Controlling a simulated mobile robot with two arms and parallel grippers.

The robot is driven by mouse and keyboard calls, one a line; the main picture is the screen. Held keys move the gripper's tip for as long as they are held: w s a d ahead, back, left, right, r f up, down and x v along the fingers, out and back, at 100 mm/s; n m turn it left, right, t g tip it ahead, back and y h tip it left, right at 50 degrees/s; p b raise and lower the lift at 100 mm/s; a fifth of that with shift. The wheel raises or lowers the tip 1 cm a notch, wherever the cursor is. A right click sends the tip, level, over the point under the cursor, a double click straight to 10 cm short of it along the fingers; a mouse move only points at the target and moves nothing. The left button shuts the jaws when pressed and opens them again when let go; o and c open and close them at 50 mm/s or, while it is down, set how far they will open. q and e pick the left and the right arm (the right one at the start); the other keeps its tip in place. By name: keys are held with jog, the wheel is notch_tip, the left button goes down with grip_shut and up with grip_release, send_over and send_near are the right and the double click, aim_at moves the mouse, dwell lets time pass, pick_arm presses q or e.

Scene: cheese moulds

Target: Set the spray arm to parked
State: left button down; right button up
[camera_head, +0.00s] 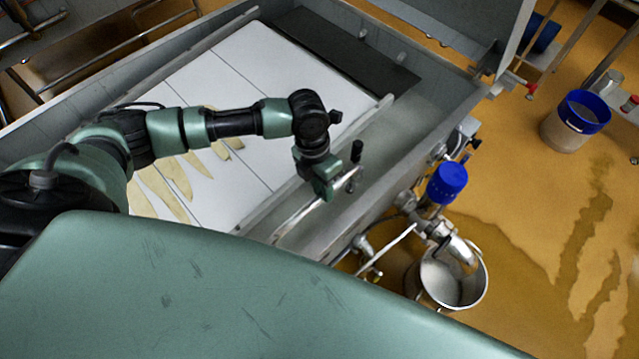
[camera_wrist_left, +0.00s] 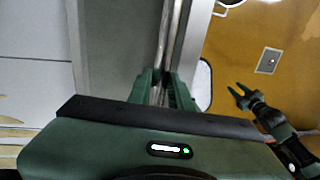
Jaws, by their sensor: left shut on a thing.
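The spray arm (camera_head: 297,219) is a bent, shiny metal tube along the near inner side of the steel vat (camera_head: 402,133). A black-topped fitting (camera_head: 357,151) stands at its upper right end. My left gripper (camera_head: 328,187) is at the tube near that end. In the left wrist view, the fingers of this gripper (camera_wrist_left: 164,88) are shut around the tube (camera_wrist_left: 168,40). The gripper body hides part of the tube there. My right gripper (camera_wrist_left: 241,96) shows at the right of the left wrist view, open and empty, well apart from the tube.
White panels (camera_head: 235,75) with pale curved strips (camera_head: 160,190) lie in the vat. A blue-topped valve (camera_head: 447,183) and a steel bucket (camera_head: 453,281) are outside its near wall. A blue-rimmed bucket (camera_head: 577,121) stands on the wet ochre floor (camera_head: 530,215).

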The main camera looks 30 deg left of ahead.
pick_arm(q)
jog(key=shift+d, duration=0.2)
jog(key=c, duration=1.4)
grip_release()
jog(key=shift+o, duration=0.5)
notch_tip(320, 180, up, 8)
jog(key=a+b, duration=0.1)
jog(key=shift+w+a+f, duration=0.15)
jog(key=shift+w+a, duration=0.05)
jog(key=shift+w, duration=0.05)
